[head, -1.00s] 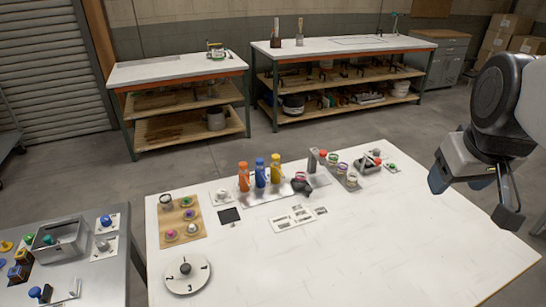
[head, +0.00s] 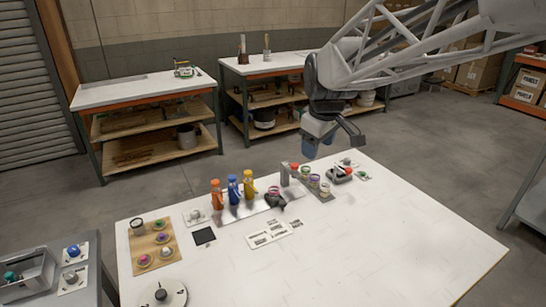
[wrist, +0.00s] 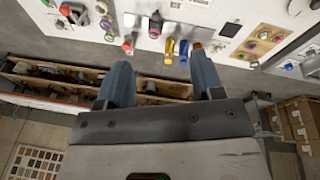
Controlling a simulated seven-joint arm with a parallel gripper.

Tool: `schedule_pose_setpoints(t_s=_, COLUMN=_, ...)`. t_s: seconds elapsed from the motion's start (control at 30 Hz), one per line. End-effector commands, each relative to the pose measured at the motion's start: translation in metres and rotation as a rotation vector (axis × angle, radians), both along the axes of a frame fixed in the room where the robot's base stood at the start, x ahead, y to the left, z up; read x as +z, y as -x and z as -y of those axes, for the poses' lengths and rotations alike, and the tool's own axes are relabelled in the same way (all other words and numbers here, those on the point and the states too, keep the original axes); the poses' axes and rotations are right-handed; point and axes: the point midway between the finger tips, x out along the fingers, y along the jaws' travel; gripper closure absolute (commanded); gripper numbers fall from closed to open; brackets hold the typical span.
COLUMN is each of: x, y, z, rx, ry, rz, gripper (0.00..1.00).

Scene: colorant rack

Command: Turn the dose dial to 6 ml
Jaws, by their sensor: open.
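Two dial-like things show, and their markings are too small to read, so I cannot tell which is the dose dial. One is a pale knob on a small white plate (head: 195,215), left of the bottles. The other is a round white disc with a black knob (head: 162,294) at the table's front left, cut by the frame edge. My gripper (head: 333,141) is open and empty, above the back edge of the table, far to the right of both. In the wrist view its two blue fingers (wrist: 163,85) stand apart with nothing between them.
Orange (head: 217,195), blue (head: 233,189) and yellow (head: 248,186) bottles stand mid-table. Small cups (head: 314,180) and a device with a red top (head: 342,173) are right of them. A wooden board (head: 153,243) is at left. The front right of the white table (head: 400,235) is clear.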

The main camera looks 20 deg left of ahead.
Motion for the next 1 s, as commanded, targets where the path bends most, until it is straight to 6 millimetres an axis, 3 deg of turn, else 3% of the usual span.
schedule_pose_setpoints(t_s=0.5, x=-0.070, y=-0.053, z=-0.135, rx=0.341, ry=0.075, rz=-0.051, gripper=0.39)
schedule_pose_setpoints(t_s=1.0, x=-0.163, y=-0.069, z=-0.274, rx=0.673, ry=0.140, rz=-0.097, gripper=0.39)
